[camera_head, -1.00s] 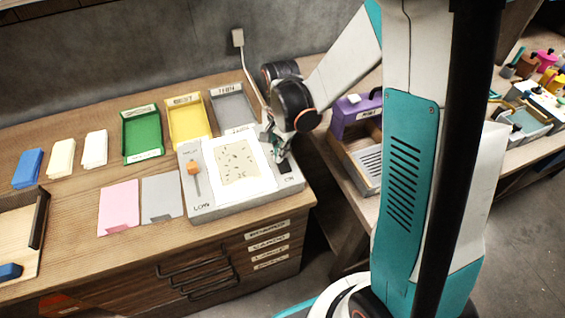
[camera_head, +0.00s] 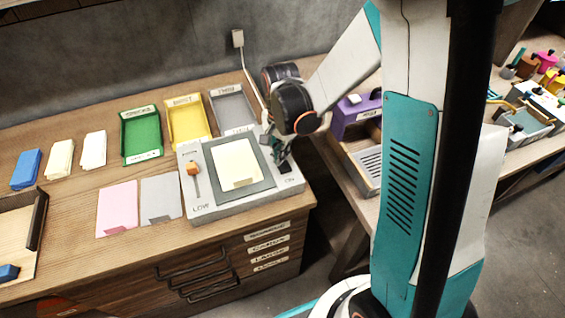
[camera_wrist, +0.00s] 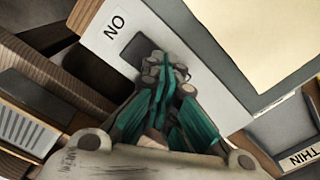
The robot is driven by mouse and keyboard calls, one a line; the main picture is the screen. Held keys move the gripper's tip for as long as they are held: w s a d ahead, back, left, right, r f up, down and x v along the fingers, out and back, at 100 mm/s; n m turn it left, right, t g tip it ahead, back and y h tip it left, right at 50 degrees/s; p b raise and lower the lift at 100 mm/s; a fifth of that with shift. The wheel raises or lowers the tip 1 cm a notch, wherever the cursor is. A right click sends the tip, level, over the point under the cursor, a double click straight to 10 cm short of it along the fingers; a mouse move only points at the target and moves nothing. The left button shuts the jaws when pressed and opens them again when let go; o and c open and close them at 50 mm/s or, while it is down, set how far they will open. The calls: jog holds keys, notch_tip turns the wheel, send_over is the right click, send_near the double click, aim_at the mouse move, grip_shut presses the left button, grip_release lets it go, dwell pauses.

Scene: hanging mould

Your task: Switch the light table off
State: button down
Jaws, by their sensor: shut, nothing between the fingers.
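The light table (camera_head: 203,212) is a pale grey box on the bench, and its panel is dark grey now. A cream sheet (camera_head: 238,166) lies on the panel with no pattern showing. An orange-knobbed slider (camera_head: 193,169) is on its left side, above a "LOW" mark. My gripper (camera_head: 277,153) is over the right edge of the light table. In the wrist view my gripper (camera_wrist: 170,85) has its fingers together, with nothing between them, over the dark switch (camera_wrist: 138,52) beside the "ON" lettering. The fingers partly hide the switch; I cannot tell whether they touch it.
Green (camera_head: 142,132), yellow (camera_head: 188,122) and grey (camera_head: 232,108) trays stand behind. Pink (camera_head: 118,207) and grey (camera_head: 161,197) sheets lie to the left. A purple box (camera_head: 352,118) and wooden tray (camera_head: 352,163) stand on another bench at the right, past a gap.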

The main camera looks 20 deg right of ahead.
jog(key=shift+r+p, duration=2.25)
jog(key=shift+r, duration=1.2)
jog(key=s+r+n+t, duration=0.7)
jog(key=s+r+n, duration=0.5)
jog(key=s+r, duration=0.3)
notch_tip(320, 180, up, 2)
jog(key=shift+r, duration=0.1)
